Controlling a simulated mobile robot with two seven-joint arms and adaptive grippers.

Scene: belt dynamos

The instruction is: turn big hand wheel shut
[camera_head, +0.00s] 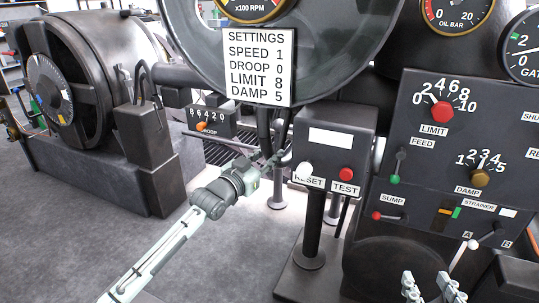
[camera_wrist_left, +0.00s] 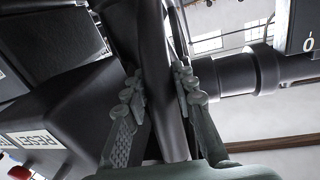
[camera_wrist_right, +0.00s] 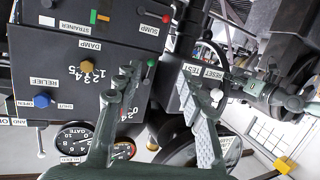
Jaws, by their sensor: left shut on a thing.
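A big dark wheel-like ring (camera_head: 62,100) with a numbered disc shows on the machine at the left; I cannot tell whether it is the hand wheel. A large grey round rim (camera_head: 375,55) shows at top centre, partly behind the settings sign. My left gripper (camera_head: 270,163) is below that sign, among dark upright pipes. In the left wrist view its fingers (camera_wrist_left: 160,88) are shut on a dark bar (camera_wrist_left: 152,45), one on each side. My right gripper (camera_head: 432,289) is low at the right; its fingers stand apart and empty in the right wrist view (camera_wrist_right: 160,88).
A settings sign (camera_head: 258,66) hangs above my left gripper. A post box (camera_head: 334,150) with reset and test buttons stands just to its right. A control panel (camera_head: 425,185) with knobs and levers fills the right side. Grey floor at lower left is clear.

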